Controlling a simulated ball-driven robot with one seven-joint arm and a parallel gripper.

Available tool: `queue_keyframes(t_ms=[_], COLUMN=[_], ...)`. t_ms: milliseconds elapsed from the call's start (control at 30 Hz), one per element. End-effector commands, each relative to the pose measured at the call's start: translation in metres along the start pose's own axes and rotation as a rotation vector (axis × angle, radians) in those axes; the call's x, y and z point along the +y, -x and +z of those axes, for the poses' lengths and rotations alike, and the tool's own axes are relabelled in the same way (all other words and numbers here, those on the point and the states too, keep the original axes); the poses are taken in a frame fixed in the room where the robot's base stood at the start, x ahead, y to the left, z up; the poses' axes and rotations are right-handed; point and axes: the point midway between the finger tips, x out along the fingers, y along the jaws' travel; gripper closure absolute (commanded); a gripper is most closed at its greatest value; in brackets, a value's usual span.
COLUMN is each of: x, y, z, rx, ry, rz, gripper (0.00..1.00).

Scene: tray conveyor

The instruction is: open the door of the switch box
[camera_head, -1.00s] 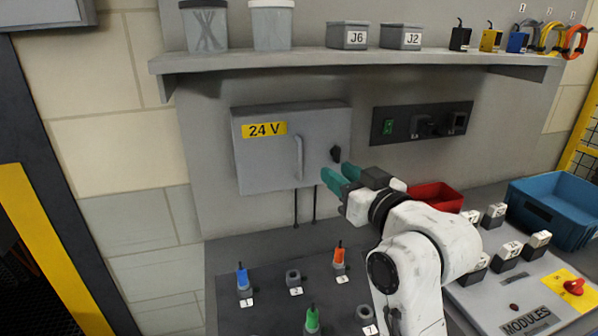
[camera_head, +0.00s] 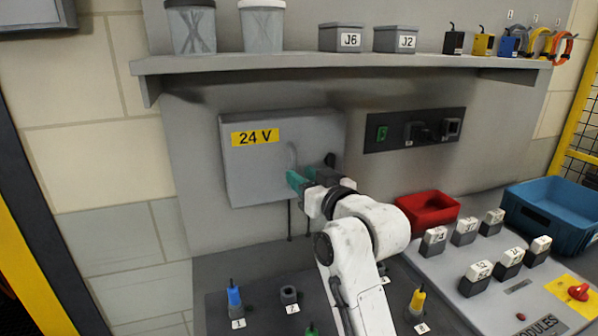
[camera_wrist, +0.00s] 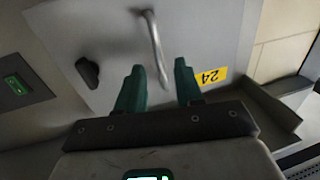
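The switch box is a grey wall box with a yellow "24 V" label; its door (camera_head: 236,172) looks shut. It also shows in the wrist view (camera_wrist: 108,30), turned over. A curved metal bar handle (camera_wrist: 154,45) stands on the door, with a dark knob (camera_wrist: 88,72) beside it. My gripper (camera_head: 294,181) is in front of the lower part of the handle and hides part of it. In the wrist view my gripper's green fingers (camera_wrist: 158,72) are apart, with the lower end of the handle showing between their tips. I cannot tell whether they touch it.
A shelf (camera_head: 330,62) with jars and small boxes runs above the box. A socket panel (camera_head: 414,130) is on the wall to the right. Below are a bench with coloured plugs, a red bin (camera_head: 428,212), a blue crate (camera_head: 553,215) and a modules panel.

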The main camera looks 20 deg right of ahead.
Motion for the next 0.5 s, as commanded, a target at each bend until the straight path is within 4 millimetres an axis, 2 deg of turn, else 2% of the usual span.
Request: queue_keyframes(t_ms=[200,500], x=[0.0,0.0], y=[-0.019,-0.022], z=[0.0,0.0], rx=[-0.001,0.001], ry=[0.0,0.0], rz=[0.0,0.0], gripper=[0.64,0.64])
